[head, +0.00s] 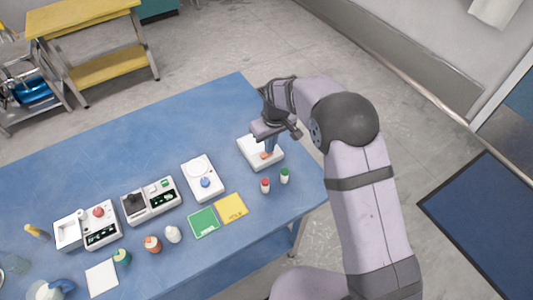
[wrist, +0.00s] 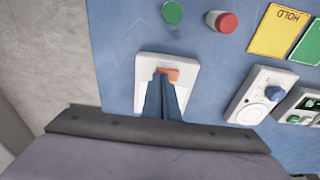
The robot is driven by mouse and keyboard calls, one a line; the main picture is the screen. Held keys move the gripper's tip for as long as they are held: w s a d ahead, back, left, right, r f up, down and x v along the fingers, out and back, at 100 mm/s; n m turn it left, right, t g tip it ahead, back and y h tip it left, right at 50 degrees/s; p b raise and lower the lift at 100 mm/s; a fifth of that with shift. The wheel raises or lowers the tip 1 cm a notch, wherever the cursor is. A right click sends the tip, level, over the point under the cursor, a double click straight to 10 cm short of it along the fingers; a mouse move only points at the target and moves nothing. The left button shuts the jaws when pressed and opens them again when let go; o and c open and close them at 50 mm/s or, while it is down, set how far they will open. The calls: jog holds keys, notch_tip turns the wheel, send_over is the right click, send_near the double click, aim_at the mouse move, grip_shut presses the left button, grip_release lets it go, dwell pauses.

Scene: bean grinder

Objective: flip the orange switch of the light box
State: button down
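The light box is a white square box (head: 249,147) near the right end of the blue table. It also shows in the wrist view (wrist: 146,68), partly covered by my fingers. Its orange switch (head: 265,156) shows just below my fingertips in the head view. In the wrist view the orange switch (wrist: 172,74) lies right at the fingertips. My gripper (head: 269,149) points down over the box, with its narrow fingers together (wrist: 162,78) and nothing seen between them. I cannot tell whether the tips touch the switch.
A red-capped bottle (head: 265,185) and a green-capped bottle (head: 285,176) stand near the box. Yellow (head: 231,207) and green (head: 203,222) cards lie to the left. A white device with a blue knob (head: 205,183) and other devices stand farther left. The table behind them is clear.

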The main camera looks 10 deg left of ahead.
jog(key=shift+s+f, duration=0.1)
jog(key=shift+f, duration=0.2)
jog(key=shift+r, duration=0.1)
notch_tip(320, 180, up, 7)
jog(key=p, duration=0.5)
dwell(0.4)
dwell(0.4)
